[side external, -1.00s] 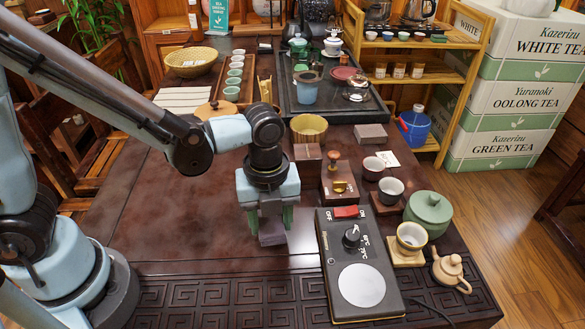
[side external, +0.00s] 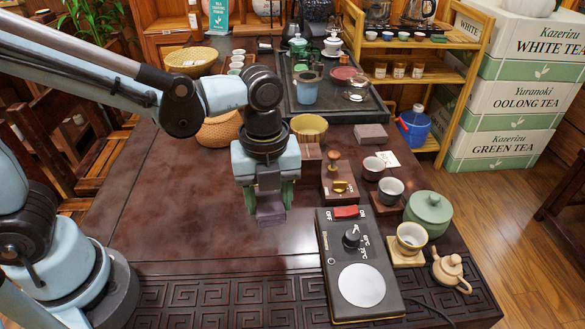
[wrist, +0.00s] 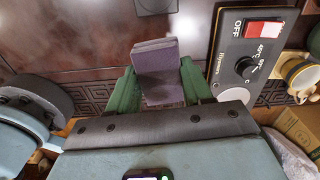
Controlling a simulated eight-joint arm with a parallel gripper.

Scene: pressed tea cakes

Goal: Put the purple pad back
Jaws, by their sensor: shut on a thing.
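My gripper (side external: 269,197) has green fingers and is shut on the purple pad (side external: 270,212), a small block. It holds the pad below the wrist, over the dark brown table left of the hot plate. In the wrist view the purple pad (wrist: 157,62) sits between the two green fingers of my gripper (wrist: 160,85), and its far end sticks out past them. The pad looks raised off the table; the exact gap is hard to judge.
The black hot plate (side external: 362,285) with knob and red switch stands just right. Behind are a wooden stand (side external: 339,184), dark cups (side external: 391,189), a yellow bowl (side external: 309,126) and a flat grey-brown block (side external: 371,134). The table's middle left (side external: 170,205) is clear.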

